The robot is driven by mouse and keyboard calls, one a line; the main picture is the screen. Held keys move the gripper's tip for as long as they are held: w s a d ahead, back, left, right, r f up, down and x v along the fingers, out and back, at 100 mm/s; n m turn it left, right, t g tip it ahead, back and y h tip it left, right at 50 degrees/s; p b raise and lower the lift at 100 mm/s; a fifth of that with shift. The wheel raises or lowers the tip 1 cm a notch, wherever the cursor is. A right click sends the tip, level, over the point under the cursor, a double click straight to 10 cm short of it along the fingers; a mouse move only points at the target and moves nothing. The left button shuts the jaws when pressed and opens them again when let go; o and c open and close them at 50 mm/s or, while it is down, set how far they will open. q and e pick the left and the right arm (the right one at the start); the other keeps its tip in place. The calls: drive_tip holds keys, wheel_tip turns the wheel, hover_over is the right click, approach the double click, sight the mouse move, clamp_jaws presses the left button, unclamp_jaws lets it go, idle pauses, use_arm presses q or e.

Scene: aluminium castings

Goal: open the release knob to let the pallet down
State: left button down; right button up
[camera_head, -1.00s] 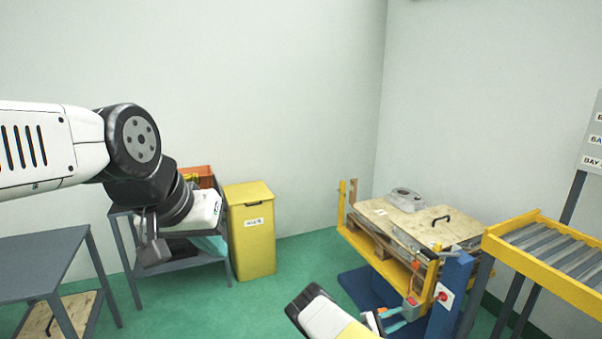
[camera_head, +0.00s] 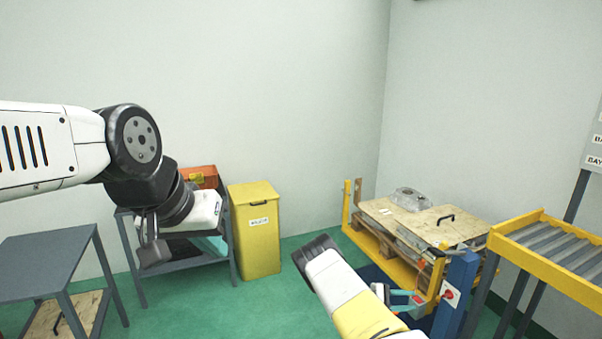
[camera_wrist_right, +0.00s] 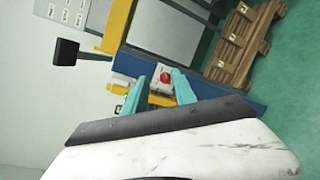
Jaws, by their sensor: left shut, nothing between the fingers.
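The red release knob (camera_head: 449,294) sits on a white plate on the blue lift post (camera_head: 458,275). The knob also shows in the right wrist view (camera_wrist_right: 166,76), beyond and between the fingertips. My right gripper (camera_head: 408,298), with teal fingers, is open and empty just left of the knob in the head view; its fingers (camera_wrist_right: 158,88) are apart and I see no contact. The pallet (camera_head: 372,232) rests raised on the yellow lift frame (camera_head: 395,263), carrying a wooden board (camera_head: 400,220) and a metal casting (camera_head: 410,199). My left gripper (camera_head: 152,252) is shut and empty, far left.
A yellow roller conveyor (camera_head: 545,250) stands right of the lift. A yellow bin (camera_head: 254,235) and a grey table (camera_head: 45,262) stand to the left. Wooden pallets (camera_wrist_right: 240,45) show in the right wrist view. Green floor is clear between bin and lift.

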drive_tip(key=s+a+r+m+g+y, duration=0.1)
drive_tip(key=s+a+r+m+y, duration=0.25)
drive_tip(key=r, duration=0.65)
drive_tip(key=s+a+r+m+g+y, duration=0.15)
drive_tip(key=s+r+y, duration=0.25)
drive_tip(key=r, duration=0.6)
drive_tip(key=s+a+r+m+y, duration=0.3)
drive_tip(key=s+a+r+y, duration=0.1)
drive_tip(key=r, duration=0.6)
drive_tip(key=s+a+r+t+y, duration=0.3)
drive_tip(key=s+a+r, duration=0.3)
drive_tip(key=s+r, duration=0.2)
drive_tip(key=s+a+r+t+y, duration=0.3)
drive_tip(key=s+a+r, duration=0.4)
drive_tip(key=s, duration=0.6)
drive_tip(key=shift+r+t+y, duration=0.35)
drive_tip(key=shift+r, duration=0.3)
